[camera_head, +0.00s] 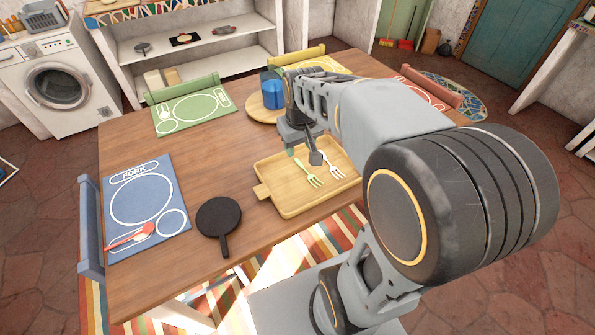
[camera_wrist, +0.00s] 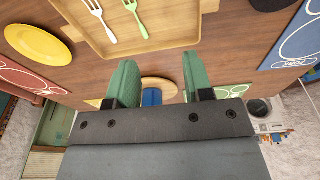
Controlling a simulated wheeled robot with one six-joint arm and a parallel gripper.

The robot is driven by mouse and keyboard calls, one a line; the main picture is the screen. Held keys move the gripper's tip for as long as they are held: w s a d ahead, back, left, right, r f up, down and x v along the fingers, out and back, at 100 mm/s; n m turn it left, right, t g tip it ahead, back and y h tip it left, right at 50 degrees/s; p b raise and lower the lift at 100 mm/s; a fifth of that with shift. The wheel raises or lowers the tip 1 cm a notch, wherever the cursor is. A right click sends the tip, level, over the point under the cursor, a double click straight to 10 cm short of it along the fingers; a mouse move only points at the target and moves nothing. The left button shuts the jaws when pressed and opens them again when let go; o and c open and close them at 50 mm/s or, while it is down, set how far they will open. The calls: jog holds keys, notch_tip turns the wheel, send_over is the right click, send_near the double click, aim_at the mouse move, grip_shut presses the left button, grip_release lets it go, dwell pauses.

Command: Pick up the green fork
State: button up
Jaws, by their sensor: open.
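The green fork (camera_head: 308,174) lies on a wooden tray (camera_head: 262,192) on the table, beside a white fork (camera_head: 333,169). In the wrist view the green fork (camera_wrist: 136,17) is at the top, left of centre, partly cut off by the edge, right of the white fork (camera_wrist: 98,18). My gripper (camera_head: 304,154) is above the tray, near the handle ends of the forks. In the wrist view its green-padded jaws (camera_wrist: 158,68) are apart with nothing between them, and the green fork is outside them.
A black pan-shaped item (camera_head: 218,215) lies left of the tray. A blue placemat (camera_head: 172,212) holds a red utensil (camera_head: 130,238). A blue mug (camera_head: 271,93) stands on a round board behind the gripper. A yellow plate (camera_wrist: 36,45) shows in the wrist view.

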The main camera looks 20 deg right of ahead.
jog(key=w+d+f+n+g+b, duration=0.1)
jog(key=w+d+f+g+b, duration=0.1)
jog(key=w+d+f, duration=0.55)
send_over(305, 168)
notch_tip(305, 168, down, 9)
jog(key=shift+w+f, duration=0.1)
jog(key=shift+f, duration=3.05)
grip_shut()
